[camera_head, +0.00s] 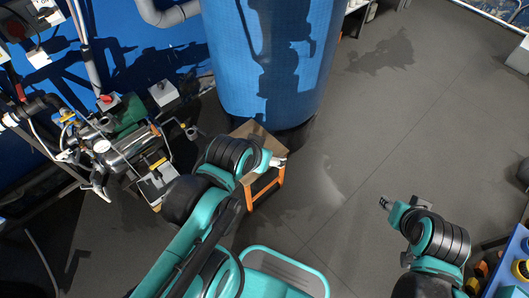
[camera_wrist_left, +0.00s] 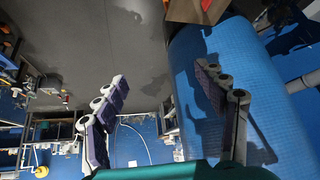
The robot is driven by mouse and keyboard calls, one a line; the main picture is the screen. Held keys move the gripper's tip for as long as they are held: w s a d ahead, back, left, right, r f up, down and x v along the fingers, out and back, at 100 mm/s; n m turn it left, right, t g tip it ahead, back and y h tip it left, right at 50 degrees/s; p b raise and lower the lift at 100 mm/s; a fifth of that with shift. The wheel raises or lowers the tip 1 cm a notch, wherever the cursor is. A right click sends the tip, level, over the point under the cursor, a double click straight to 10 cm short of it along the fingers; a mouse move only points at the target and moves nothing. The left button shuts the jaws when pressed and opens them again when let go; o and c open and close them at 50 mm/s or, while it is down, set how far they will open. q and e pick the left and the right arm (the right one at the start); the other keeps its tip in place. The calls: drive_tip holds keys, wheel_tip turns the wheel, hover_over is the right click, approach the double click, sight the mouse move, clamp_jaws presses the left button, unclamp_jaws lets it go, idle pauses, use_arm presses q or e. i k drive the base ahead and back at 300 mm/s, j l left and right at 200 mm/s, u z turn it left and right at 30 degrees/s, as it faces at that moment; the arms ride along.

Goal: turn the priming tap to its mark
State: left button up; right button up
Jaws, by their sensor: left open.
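A pump assembly (camera_head: 128,148) with pipes, a gauge and several coloured handles stands at the left against the blue wall. It has a red knob (camera_head: 106,99), a yellow handle (camera_head: 68,118) and another yellow part (camera_head: 157,163). I cannot tell which is the priming tap, and no mark can be made out. My left gripper (camera_head: 278,161) is beside the stool, right of the pump and apart from it. In the left wrist view its fingers (camera_wrist_left: 160,78) are spread and empty. My right gripper (camera_head: 385,203) is over the floor at the right; its jaws are too small to read.
A large blue tank (camera_head: 270,55) stands behind my left gripper. A wooden stool (camera_head: 255,134) with orange legs is in front of it. A blue bench (camera_head: 510,270) with coloured items is at the lower right. The grey floor (camera_head: 350,130) between is clear.

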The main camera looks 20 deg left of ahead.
sight(65, 154)
drive_tip(key=u, duration=0.45)
drive_tip(key=j+u, duration=0.1)
drive_tip(key=u, duration=0.8)
drive_tip(key=i+u, duration=0.1)
drive_tip(key=u, duration=1.3)
drive_tip(key=i+z, duration=0.45)
drive_tip(key=i, duration=0.45)
